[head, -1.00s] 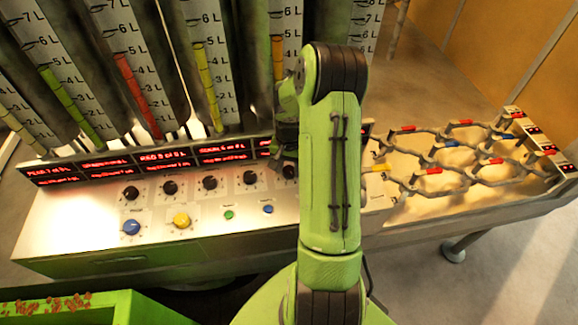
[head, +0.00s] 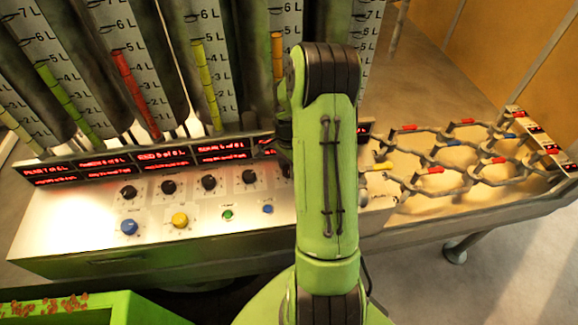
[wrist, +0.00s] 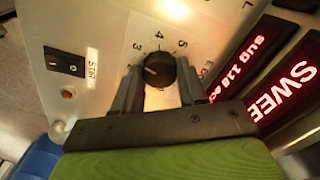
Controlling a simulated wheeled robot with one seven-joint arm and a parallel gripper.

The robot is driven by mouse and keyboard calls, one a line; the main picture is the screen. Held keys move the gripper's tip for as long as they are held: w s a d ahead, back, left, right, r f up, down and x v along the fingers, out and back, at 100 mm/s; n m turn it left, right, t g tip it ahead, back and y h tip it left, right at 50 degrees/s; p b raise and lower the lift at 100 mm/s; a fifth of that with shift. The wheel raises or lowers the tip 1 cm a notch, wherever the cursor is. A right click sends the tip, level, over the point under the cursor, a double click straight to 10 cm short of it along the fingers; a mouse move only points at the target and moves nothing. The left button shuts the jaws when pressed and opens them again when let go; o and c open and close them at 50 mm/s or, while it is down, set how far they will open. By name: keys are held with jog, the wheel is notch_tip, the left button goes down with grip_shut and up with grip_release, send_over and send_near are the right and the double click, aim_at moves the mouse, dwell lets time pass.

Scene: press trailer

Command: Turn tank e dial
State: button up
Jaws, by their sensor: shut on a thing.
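In the wrist view, a round black dial (wrist: 157,70) with a white pointer line sits on the white panel. The numbers 3, 4 and 5 are printed around it, and the pointer faces left, roughly toward the 3. My gripper (wrist: 160,80) has one finger on each side of this dial and is shut on it. In the head view, my green arm hides the gripper and the held dial. Several other black dials stand in a row to the left, one of them here (head: 208,182).
Red-lit displays (head: 160,160) run behind the dials, below tall level tubes. Blue (head: 129,227) and yellow (head: 180,220) knobs sit nearer the panel's front edge. A black switch (wrist: 66,64) is beside the dial. A hexagonal rack (head: 450,160) stands at right.

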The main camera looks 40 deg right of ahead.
jog(key=shift+m, duration=0.7)
jog(key=o, duration=1.1)
jog(key=shift+c, duration=0.2)
notch_tip(320, 180, up, 16)
jog(key=p, duration=0.2)
jog(key=shift+f, duration=0.1)
